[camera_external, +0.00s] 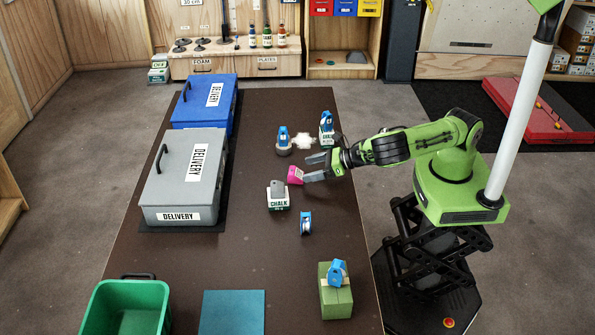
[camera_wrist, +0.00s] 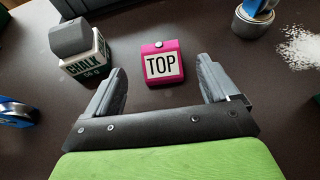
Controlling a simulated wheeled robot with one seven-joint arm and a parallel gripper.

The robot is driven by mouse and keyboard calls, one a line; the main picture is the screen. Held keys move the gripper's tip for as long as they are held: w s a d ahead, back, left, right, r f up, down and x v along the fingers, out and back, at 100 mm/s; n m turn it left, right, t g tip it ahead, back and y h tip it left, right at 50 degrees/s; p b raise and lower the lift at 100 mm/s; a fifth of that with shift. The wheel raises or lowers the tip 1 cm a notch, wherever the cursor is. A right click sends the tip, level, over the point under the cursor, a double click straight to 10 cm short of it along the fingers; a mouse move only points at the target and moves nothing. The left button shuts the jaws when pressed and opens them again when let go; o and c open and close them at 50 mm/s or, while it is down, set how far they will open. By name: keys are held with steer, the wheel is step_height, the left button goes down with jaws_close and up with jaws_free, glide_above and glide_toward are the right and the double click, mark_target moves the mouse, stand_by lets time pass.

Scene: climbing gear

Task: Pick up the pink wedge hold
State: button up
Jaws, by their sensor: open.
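The pink wedge hold (camera_external: 295,175) lies on the dark table, in front of my gripper. In the wrist view the pink wedge hold (camera_wrist: 161,63) has a white label reading "TOP" and a bolt hole near its far edge. My gripper (camera_external: 309,167) is open and low over the table. In the wrist view my gripper (camera_wrist: 163,85) has its two grey fingers apart, with the hold ahead and roughly centred between them. No contact with the hold shows.
A chalk box (camera_external: 278,200) with a grey piece on top stands just left of the hold. Blue devices (camera_external: 306,223), (camera_external: 283,138) and a white powder patch (camera_wrist: 303,47) are nearby. Grey (camera_external: 172,190) and blue (camera_external: 190,113) delivery boxes line the left. A green bin (camera_external: 98,309) stands front left.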

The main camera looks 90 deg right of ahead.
mark_target(297, 172)
steer(key=b+x, duration=0.2)
steer(key=x, duration=0.4)
steer(key=shift+w+d+f, duration=0.1)
steer(key=shift+w+f, duration=0.1)
steer(key=shift+r, duration=0.1)
steer(key=c, duration=1.1)
